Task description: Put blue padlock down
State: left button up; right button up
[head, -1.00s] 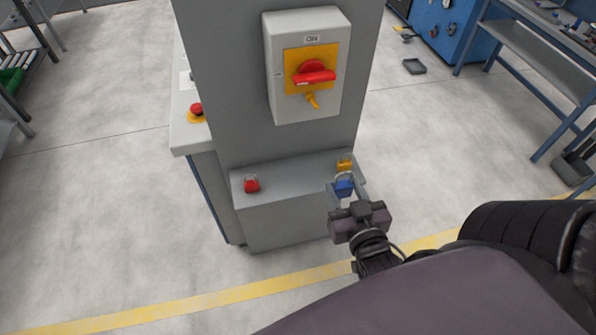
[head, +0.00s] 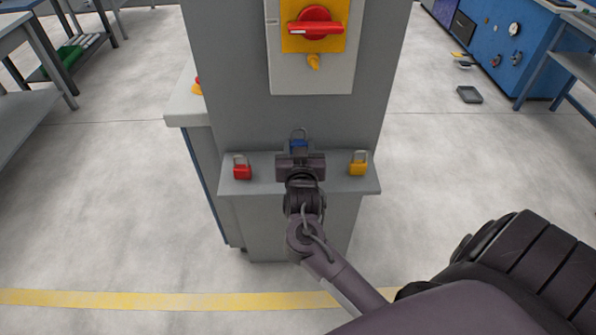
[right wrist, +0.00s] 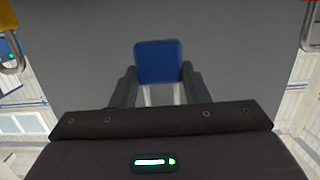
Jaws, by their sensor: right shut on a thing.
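The blue padlock (head: 299,145) is upright, shackle up, just beyond my right gripper (head: 299,154) in the head view. The gripper hides its lower part. In the right wrist view, the blue padlock (right wrist: 158,62) sits between the two fingers of the right gripper (right wrist: 160,84), which is shut on it. It is between the red padlock (head: 242,171) and the yellow padlock (head: 358,168), over the grey ledge (head: 228,186). I cannot tell whether it touches the ledge. My left gripper is out of view.
The grey cabinet column rises behind the ledge, with a red rotary switch (head: 315,29) on a yellow plate above. A blue workbench (head: 540,55) stands at the far right, and a grey bench (head: 25,110) at the left. The floor around the cabinet is open.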

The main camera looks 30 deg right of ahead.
notch_tip(320, 180, down, 7)
jog(key=shift+r, duration=0.15)
dwell(0.4)
jog(key=shift+f, duration=0.2)
jog(key=o, duration=1)
jog(key=shift+r, duration=0.25)
jog(key=v, duration=1.2)
jog(key=shift+b, duration=0.3)
jog(key=shift+f, duration=0.1)
